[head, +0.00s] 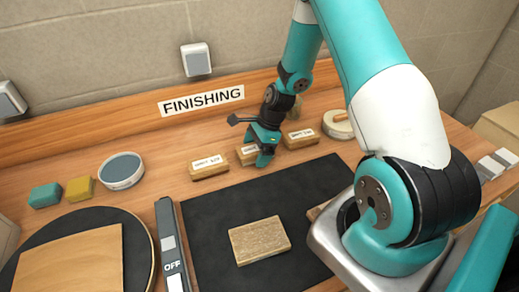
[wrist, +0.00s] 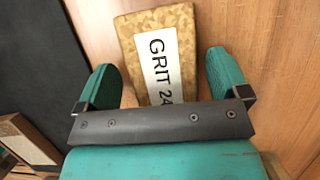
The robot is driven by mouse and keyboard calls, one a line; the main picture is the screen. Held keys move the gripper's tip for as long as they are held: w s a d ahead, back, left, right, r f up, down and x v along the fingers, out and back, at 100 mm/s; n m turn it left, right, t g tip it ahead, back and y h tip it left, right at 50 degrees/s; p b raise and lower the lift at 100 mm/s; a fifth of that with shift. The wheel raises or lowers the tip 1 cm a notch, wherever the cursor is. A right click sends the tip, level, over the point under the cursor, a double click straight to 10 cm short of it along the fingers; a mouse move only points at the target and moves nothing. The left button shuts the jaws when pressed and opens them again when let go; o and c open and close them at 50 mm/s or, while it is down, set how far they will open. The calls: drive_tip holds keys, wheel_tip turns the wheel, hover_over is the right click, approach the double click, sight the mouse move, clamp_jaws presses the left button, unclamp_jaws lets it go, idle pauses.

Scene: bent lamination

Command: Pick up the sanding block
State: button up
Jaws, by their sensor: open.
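A tan, speckled block with a white label reading GRIT 24, the rest cut off (wrist: 128,30), lies between the spread fingers of my gripper (wrist: 162,65) in the wrist view. Gaps show on both sides, and its near end is hidden behind the gripper. In the head view my gripper (head: 263,150) is low over the middle (head: 243,152) of three labelled blocks and partly hides it. The left labelled block (head: 208,167) and right labelled block (head: 301,138) stand apart on the bench. A plain speckled block (head: 260,241) lies on the black mat.
The black mat (head: 215,235) covers the bench front. A grey bar marked OFF (head: 172,250), a round disc with a wooden board (head: 75,265), a round tin (head: 121,171), and teal (head: 45,195) and yellow (head: 80,189) blocks are left. A round item (head: 338,124) sits behind right.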

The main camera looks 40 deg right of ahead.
sight(256, 148)
drive_tip(key=c, duration=1.1)
wheel_tip(256, 148, up, 20)
drive_tip(key=shift+r+b, duration=0.1)
drive_tip(key=shift+b, duration=0.85)
drive_tip(key=shift+o, duration=0.9)
